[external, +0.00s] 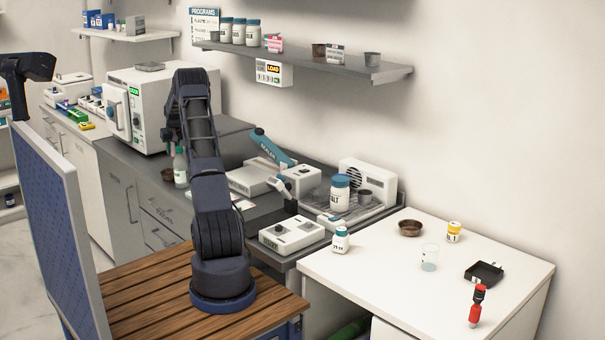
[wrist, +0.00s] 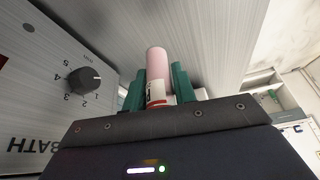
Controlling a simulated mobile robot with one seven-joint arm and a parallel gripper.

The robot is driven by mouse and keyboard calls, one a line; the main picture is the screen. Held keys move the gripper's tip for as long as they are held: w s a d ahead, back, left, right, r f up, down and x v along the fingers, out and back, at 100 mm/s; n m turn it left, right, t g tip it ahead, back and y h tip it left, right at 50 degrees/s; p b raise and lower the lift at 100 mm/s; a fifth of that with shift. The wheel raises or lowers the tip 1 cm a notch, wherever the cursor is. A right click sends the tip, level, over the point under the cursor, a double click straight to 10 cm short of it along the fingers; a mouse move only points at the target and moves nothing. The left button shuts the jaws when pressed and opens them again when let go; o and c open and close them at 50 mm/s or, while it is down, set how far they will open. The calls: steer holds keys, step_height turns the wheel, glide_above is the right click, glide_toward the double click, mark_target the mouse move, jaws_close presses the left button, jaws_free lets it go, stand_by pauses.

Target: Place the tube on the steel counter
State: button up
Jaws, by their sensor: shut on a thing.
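In the wrist view, my gripper (wrist: 156,95) has its green fingers shut on a tube. The tube (wrist: 157,66) has a pale pink body, with a white and red band near the fingers; its lower part is hidden behind the gripper housing. A brushed grey surface (wrist: 205,30) lies beyond it; I cannot tell whether they touch. In the external view, the grey steel counter (external: 140,168) runs along the wall behind my arm. My gripper and the tube are hidden there behind my arm links.
A white autoclave (external: 145,105), a sealer (external: 270,148) and a tray with bottles (external: 365,210) crowd the counter. A white table (external: 390,265) stands at right.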

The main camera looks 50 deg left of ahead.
steer(key=shift+f, duration=2.35)
steer(key=shift+f, duration=0.1)
steer(key=o, duration=1)
steer(key=shift+c, duration=0.2)
steer(key=v, duration=1.2)
